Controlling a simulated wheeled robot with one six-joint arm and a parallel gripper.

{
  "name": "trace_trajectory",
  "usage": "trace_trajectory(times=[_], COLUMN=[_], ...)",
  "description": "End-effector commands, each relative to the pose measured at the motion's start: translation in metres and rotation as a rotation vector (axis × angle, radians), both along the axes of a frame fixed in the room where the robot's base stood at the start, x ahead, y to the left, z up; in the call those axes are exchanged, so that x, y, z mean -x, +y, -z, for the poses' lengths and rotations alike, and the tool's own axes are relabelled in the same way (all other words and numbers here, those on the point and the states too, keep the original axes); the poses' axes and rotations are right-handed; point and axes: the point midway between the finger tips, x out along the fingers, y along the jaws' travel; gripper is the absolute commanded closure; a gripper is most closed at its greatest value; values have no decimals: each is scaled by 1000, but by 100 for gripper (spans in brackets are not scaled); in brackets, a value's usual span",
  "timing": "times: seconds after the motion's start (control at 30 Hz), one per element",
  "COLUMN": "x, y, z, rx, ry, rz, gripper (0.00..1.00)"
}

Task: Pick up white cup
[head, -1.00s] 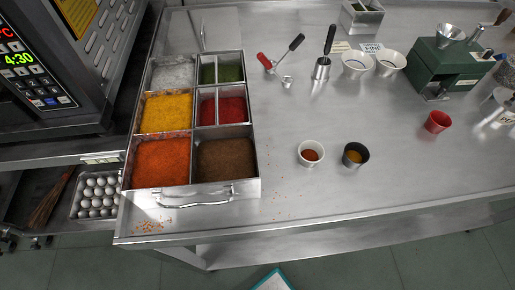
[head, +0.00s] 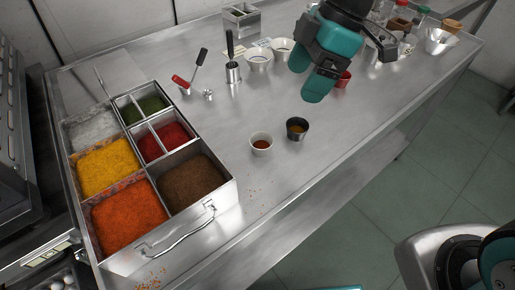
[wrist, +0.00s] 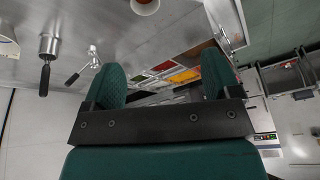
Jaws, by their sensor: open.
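A small white cup (head: 261,149) holding reddish-brown powder stands upright on the steel counter in the head view. A dark cup (head: 297,133) with orange-brown contents stands just right of it. My teal gripper (head: 308,76) is in the air above the counter, farther back and to the right of both cups. In the wrist view my gripper (wrist: 163,75) is open, with nothing between its fingers. A white cup (wrist: 146,8) with something brown in it is cut by the top edge there.
A steel tray (head: 232,190) of coloured spices stands at left. A red cup (head: 344,80) is partly behind my gripper. The front right counter is clear.

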Motion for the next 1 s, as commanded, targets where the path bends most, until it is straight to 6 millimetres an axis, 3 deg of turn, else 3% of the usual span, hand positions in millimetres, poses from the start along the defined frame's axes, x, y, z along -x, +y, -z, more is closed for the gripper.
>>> trace_trajectory(times=[0.1, 0.2, 0.7, 1.0], x=[-21, -26, -15, -13], y=[7, 11, 50, 59], z=[18, 28, 121, 145], rx=[-16, -22, -21, -20], ry=[-41, -55, -57, -56], rz=[-143, -194, -200, -199], gripper=[17, 17, 17, 17])
